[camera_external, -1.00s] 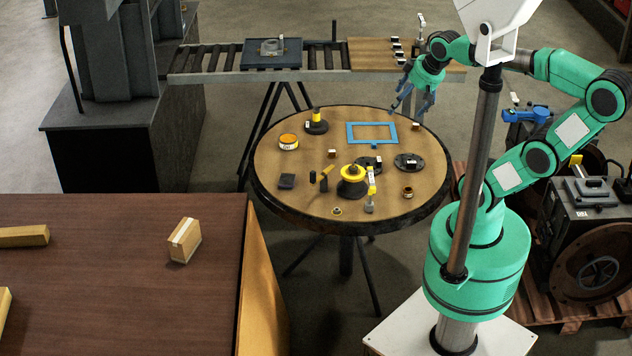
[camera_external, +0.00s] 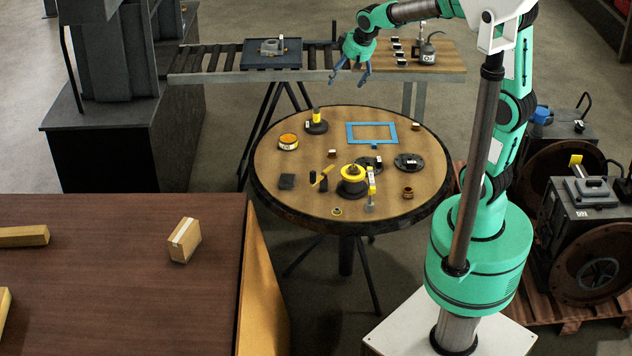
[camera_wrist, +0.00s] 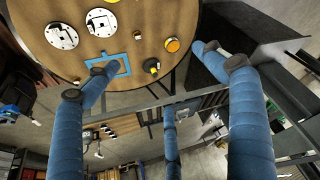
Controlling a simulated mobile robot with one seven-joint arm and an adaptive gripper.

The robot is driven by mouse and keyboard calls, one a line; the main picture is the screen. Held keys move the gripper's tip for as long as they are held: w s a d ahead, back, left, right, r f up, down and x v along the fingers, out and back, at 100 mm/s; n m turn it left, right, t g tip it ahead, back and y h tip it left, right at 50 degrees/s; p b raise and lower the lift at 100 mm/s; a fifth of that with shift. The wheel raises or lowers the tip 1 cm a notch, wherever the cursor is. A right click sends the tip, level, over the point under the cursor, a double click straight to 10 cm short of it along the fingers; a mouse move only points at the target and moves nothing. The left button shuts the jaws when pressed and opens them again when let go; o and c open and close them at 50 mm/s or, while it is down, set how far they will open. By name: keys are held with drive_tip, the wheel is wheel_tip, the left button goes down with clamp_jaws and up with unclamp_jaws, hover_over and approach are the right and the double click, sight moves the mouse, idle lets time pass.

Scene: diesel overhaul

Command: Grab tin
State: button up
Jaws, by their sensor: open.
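The tin (camera_external: 288,142) is a short round can with an orange-yellow top and a pale label. It stands at the far left part of the round table. It also shows in the wrist view (camera_wrist: 172,45), between the spread fingers near the table edge. My gripper (camera_external: 350,78) is open and empty, fingers hanging downward, above the far side of the table and to the right of the tin. In the wrist view my gripper (camera_wrist: 155,84) shows three spread blue fingers with dark tips. They are apart from the tin.
The round table (camera_external: 270,170) also holds a black-and-yellow item (camera_external: 316,122) right beside the tin, a blue frame (camera_external: 372,124), a yellow-topped part (camera_external: 352,180) and several small parts. A roller conveyor (camera_external: 215,62) stands behind. A small carton (camera_external: 185,240) lies on the brown surface in front.

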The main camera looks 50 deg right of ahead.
drive_tip(key=w+d+f+p, duration=0.1)
drive_tip(key=w+f, duration=0.5)
drive_tip(key=w, duration=0.3)
drive_tip(key=w+d+f+p, duration=0.1)
drive_tip(key=w+f, duration=0.5)
drive_tip(key=w, duration=0.2)
drive_tip(key=w+f+p, duration=0.1)
drive_tip(key=w+f, duration=0.5)
drive_tip(key=f, duration=0.3)
drive_tip(key=w+d+f+m+p, duration=0.1)
drive_tip(key=w+f, duration=0.4)
drive_tip(key=f, duration=0.5)
drive_tip(key=shift+w+d+f+g, duration=0.2)
drive_tip(key=shift+w+d+g, duration=0.05)
drive_tip(key=shift+w+g, duration=0.1)
drive_tip(key=shift+f, duration=0.1)
drive_tip(key=b, duration=0.1)
hover_over(290, 141)
drive_tip(key=s, duration=0.2)
drive_tip(key=shift+s+a+f, duration=0.1)
drive_tip(key=shift+a+f, duration=0.05)
drive_tip(key=shift+f, duration=3.7)
drive_tip(key=shift+b+x, duration=0.75)
drive_tip(key=shift+x, duration=1.85)
drive_tip(key=shift+s, duration=0.1)
drive_tip(key=shift+c, duration=0.6)
